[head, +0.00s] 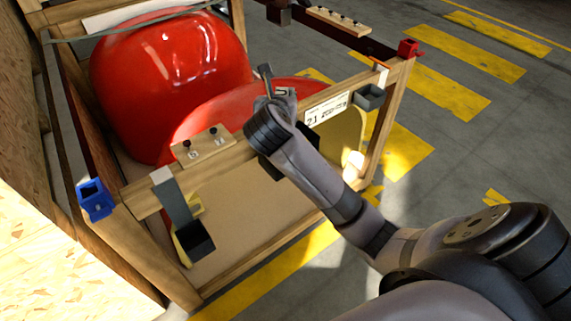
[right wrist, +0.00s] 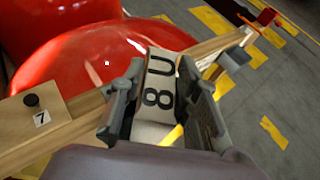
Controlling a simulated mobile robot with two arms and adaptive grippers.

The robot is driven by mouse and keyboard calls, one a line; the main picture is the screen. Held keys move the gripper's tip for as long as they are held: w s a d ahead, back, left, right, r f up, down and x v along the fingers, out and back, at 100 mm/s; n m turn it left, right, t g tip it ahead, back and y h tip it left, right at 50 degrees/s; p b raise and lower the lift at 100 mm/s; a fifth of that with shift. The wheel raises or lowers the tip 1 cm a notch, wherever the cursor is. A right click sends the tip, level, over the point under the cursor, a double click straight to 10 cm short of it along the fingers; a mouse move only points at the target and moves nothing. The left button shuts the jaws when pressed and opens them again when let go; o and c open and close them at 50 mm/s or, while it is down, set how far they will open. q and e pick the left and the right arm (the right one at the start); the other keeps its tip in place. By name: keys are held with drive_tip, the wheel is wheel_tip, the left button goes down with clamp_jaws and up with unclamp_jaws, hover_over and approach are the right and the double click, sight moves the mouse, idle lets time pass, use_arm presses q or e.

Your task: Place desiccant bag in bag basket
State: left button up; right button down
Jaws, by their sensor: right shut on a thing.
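My right gripper (head: 283,97) reaches over the crate's front rail, close to the lower red nosecone. In the right wrist view the right gripper (right wrist: 158,108) is shut on a pale desiccant bag (right wrist: 157,88) with dark printed characters, held between its fingers. In the head view my gripper and arm largely hide the bag. A dark open basket (head: 195,241) hangs low on the front rail at the left. A smaller grey holder (head: 370,97) is on the rail's right end. I cannot tell which is the bag basket. My left gripper is not in view.
The wooden crate (head: 235,265) holds red nosecones (head: 165,70). A white label (head: 327,109) is right of my gripper. A blue bracket (head: 95,199) and a red bracket (head: 408,48) mark the corners. Open floor lies right.

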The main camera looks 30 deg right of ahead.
drive_tip(key=w+d+r+m+g+h+b, duration=0.3)
drive_tip(key=d+r+m+g, duration=0.1)
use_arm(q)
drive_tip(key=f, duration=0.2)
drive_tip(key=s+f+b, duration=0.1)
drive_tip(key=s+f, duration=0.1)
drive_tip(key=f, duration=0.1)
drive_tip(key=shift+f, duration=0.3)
use_arm(e)
wheel_tip(320, 180, down, 19)
drive_tip(key=m+h, duration=0.1)
drive_tip(key=shift+d, duration=0.25)
drive_tip(key=c, duration=1.2)
unclamp_jaws()
drive_tip(key=shift+f+g, duration=0.15)
drive_tip(key=shift+g, duration=0.15)
